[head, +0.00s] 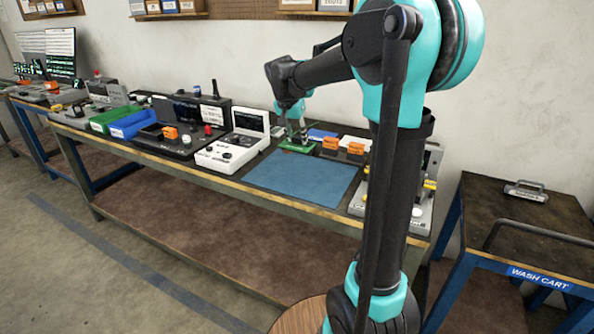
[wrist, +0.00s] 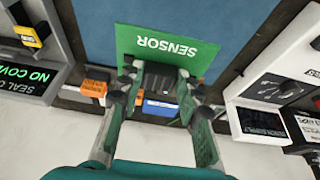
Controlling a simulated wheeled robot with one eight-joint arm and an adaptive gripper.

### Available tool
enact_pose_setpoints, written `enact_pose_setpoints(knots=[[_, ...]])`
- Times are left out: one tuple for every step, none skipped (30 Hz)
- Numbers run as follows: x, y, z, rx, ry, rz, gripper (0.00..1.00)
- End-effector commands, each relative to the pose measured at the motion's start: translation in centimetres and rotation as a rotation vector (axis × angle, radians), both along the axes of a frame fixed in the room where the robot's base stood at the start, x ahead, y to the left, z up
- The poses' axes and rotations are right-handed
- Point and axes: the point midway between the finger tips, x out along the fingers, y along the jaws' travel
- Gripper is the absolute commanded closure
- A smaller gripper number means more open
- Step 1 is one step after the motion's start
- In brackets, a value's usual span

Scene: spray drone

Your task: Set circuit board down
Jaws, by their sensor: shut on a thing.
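The circuit board (head: 297,148) is a flat green plate at the back edge of the blue mat (head: 303,180) on the workbench. In the wrist view the board (wrist: 165,50) carries the upside-down word SENSOR, and the blue mat (wrist: 215,15) lies beyond it. My gripper (head: 297,138) is above the board in the head view. In the wrist view my gripper (wrist: 159,82) is shut on the board's near edge or a dark part there. I cannot tell whether the board touches the bench or hangs just above it.
A white tester (head: 235,148) stands left of the mat. Orange blocks (head: 331,145) and a blue item (head: 322,134) sit behind and right of the board. A grey device (head: 410,205) stands at the bench's right end. Most of the mat is clear.

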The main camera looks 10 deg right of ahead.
Motion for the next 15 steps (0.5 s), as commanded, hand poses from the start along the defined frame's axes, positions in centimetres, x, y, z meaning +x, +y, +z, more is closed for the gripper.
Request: enact_pose_setpoints(knots=[[0.1, 0.0, -1.3, 0.000, 0.000, 0.000, 0.97], [0.1, 0.0, -2.0, 0.000, 0.000, 0.000, 0.97], [0.0, 0.0, -3.0, 0.000, 0.000, 0.000, 0.97], [0.1, 0.0, -3.7, 0.000, 0.000, 0.000, 0.97], [0.1, 0.0, -4.5, 0.000, 0.000, 0.000, 0.97], [0.0, 0.0, -5.4, 0.000, 0.000, 0.000, 0.97], [0.1, 0.0, -6.1, 0.000, 0.000, 0.000, 0.97], [0.1, 0.0, -6.7, 0.000, 0.000, 0.000, 0.97], [0.1, 0.0, -7.5, 0.000, 0.000, 0.000, 0.97], [0.0, 0.0, -8.0, 0.000, 0.000, 0.000, 0.97], [0.0, 0.0, -8.4, 0.000, 0.000, 0.000, 0.97], [0.0, 0.0, -8.9, 0.000, 0.000, 0.000, 0.97], [0.1, 0.0, -9.2, 0.000, 0.000, 0.000, 0.97], [0.1, 0.0, -9.4, 0.000, 0.000, 0.000, 0.97], [0.1, 0.0, -9.6, 0.000, 0.000, 0.000, 0.97]])
